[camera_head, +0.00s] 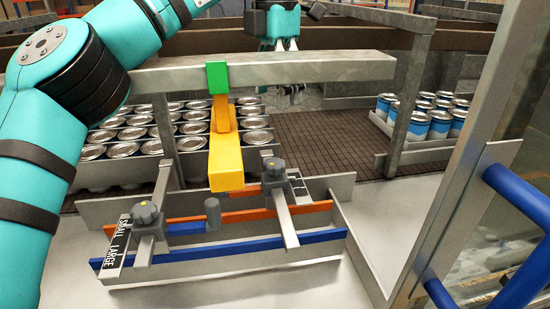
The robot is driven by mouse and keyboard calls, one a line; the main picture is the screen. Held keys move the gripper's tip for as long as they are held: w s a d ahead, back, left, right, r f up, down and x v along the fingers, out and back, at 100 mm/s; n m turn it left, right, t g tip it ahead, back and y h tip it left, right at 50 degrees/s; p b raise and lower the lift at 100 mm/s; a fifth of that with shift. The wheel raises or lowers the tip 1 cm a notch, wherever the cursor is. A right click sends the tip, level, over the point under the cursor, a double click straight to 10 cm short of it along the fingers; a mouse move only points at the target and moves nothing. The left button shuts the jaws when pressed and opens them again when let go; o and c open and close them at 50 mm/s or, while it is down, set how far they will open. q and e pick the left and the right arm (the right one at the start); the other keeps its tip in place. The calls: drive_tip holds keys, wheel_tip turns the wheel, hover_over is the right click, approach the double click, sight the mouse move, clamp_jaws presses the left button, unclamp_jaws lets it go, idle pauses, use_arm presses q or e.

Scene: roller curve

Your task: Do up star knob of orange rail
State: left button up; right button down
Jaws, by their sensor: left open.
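The orange rail (250,215) runs across the fixture in front, with a blue rail (240,246) nearer me. Two dark grey star knobs sit on metal cross bars: a left star knob (146,215) by the SMALL/LARGE label (118,241), and a right star knob (274,169) farther back. Which one belongs to the orange rail, and how tight each is, I cannot tell. My left gripper (291,92) is at the top middle, pointing down behind the grey beam, which hides part of it. It is open, apart from both knobs. My right gripper is out of view.
A grey beam (330,67) crosses above the fixture, with a green clip (217,77) and a yellow-orange arm (225,160) hanging down. Cans (123,149) stand behind at left, blue-white cans (420,122) at right. A post and blue tube (525,200) bound the right side.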

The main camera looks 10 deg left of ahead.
use_arm(q)
approach(275, 162)
wheel_tip(275, 162, down, 6)
drive_tip(key=shift+r+p, duration=0.25)
drive_tip(key=shift+p, duration=0.25)
wheel_tip(275, 162, down, 3)
drive_tip(key=shift+f, duration=0.3)
drive_tip(key=c, duration=1.2)
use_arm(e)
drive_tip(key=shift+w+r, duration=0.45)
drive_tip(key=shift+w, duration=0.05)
